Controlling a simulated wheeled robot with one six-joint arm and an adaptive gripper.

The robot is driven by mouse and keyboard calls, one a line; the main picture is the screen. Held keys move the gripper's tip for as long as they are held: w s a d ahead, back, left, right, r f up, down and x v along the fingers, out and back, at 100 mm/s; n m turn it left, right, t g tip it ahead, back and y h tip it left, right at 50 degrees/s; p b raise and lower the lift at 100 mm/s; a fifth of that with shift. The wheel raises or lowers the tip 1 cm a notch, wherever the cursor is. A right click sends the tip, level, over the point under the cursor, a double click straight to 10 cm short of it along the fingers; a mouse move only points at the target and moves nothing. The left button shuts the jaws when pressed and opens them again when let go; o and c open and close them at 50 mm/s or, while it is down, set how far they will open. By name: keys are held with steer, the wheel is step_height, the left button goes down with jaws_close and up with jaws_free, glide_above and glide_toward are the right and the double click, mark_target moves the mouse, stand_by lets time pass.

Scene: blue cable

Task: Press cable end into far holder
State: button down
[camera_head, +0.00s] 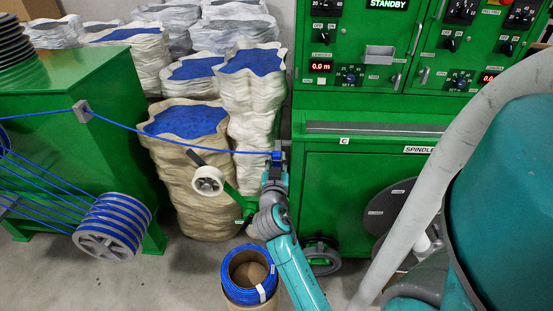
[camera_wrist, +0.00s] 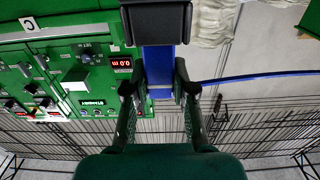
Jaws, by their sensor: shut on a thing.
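The blue cable (camera_head: 180,132) runs from a grey holder (camera_head: 82,111) on the left green machine across to my gripper (camera_head: 277,163). In the wrist view my gripper (camera_wrist: 158,90) has its two fingers on either side of the wide blue cable end (camera_wrist: 158,62). The cable (camera_wrist: 265,76) leaves to the right there. A dark block (camera_wrist: 156,24), seemingly the far holder, is at the top of the wrist view, against or just in front of the blue end. I cannot tell whether the end is seated in it. In the head view my gripper mostly hides this spot.
The green control cabinet (camera_head: 365,190) stands right beside my gripper. A white tape reel (camera_head: 208,180) on a green arm is just left of it. Bags with blue contents (camera_head: 185,122) stand behind. A blue cable coil (camera_head: 249,272) sits on a cardboard tube below.

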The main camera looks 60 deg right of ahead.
steer(key=shift+f, duration=0.6)
stand_by(0.5)
steer(key=c, duration=0.9)
jaws_free()
steer(key=shift+v, duration=4)
